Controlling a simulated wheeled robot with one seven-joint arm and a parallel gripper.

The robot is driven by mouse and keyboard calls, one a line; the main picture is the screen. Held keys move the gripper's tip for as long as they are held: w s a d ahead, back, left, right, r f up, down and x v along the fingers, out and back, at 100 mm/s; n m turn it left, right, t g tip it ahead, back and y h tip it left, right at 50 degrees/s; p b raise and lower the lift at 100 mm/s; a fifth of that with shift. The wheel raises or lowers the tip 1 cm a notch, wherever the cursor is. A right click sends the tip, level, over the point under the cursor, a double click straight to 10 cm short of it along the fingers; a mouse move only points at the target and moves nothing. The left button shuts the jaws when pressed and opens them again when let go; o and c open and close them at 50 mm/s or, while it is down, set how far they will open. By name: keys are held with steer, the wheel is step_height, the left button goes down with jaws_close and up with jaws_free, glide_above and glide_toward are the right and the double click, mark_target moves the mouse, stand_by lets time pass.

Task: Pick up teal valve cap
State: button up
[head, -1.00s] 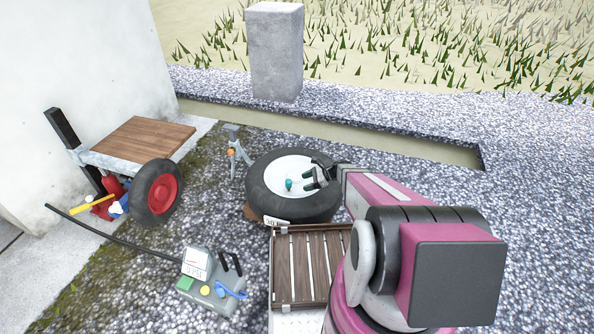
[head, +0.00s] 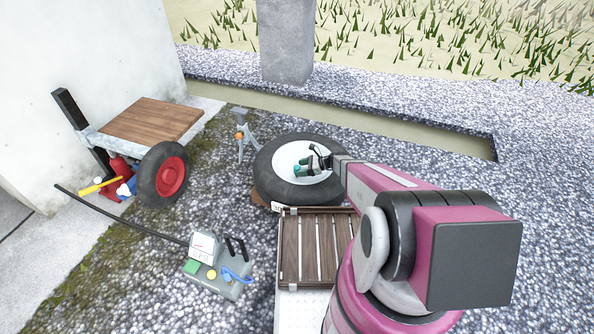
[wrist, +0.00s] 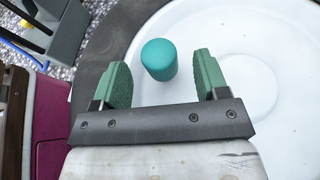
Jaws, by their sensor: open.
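The teal valve cap (wrist: 159,59) is a small cylinder standing on the white wheel disc (wrist: 268,40) inside the black tyre (head: 264,180). In the wrist view it sits between and slightly beyond the two green fingers of my gripper (wrist: 162,80). The fingers are open, with a gap on both sides of the cap, and do not appear to touch it. In the head view my gripper (head: 311,166) is over the wheel, and the cap (head: 297,170) is small and partly hidden by the fingers.
A wooden slatted crate (head: 291,248) stands in front of the tyre. A grey gauge box (head: 222,284) with a black hose lies on the gravel to the left. A cart (head: 150,120) with a red wheel and a small tripod stand (head: 243,138) are further left. Gravel at right is clear.

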steer(key=x, duration=0.3)
steer(key=c, duration=1)
steer(key=shift+r, duration=0.85)
step_height(320, 180, up, 3)
steer(key=shift+s+f, duration=0.1)
steer(key=s+a+r, duration=0.7)
steer(key=s+a, duration=0.1)
steer(key=a, duration=0.1)
step_height(320, 180, up, 20)
steer(key=m+t, duration=0.3)
glide_above(297, 167)
steer(key=s+d, duration=0.4)
steer(key=d, duration=0.1)
steer(key=s+d+r+m+t+h, duration=0.1)
steer(key=d+r, duration=0.3)
steer(key=r, duration=0.2)
steer(key=s+d+r+m+t+h, duration=0.1)
steer(key=s+d+r, duration=0.1)
steer(key=d+r, duration=0.3)
steer(key=s+d+r+m+t, duration=0.1)
steer(key=d+r, duration=0.4)
steer(key=r, duration=0.1)
steer(key=shift+s+r+t+h, duration=0.15)
steer(key=shift+r+t+h, duration=0.15)
steer(key=shift+r+h, duration=0.1)
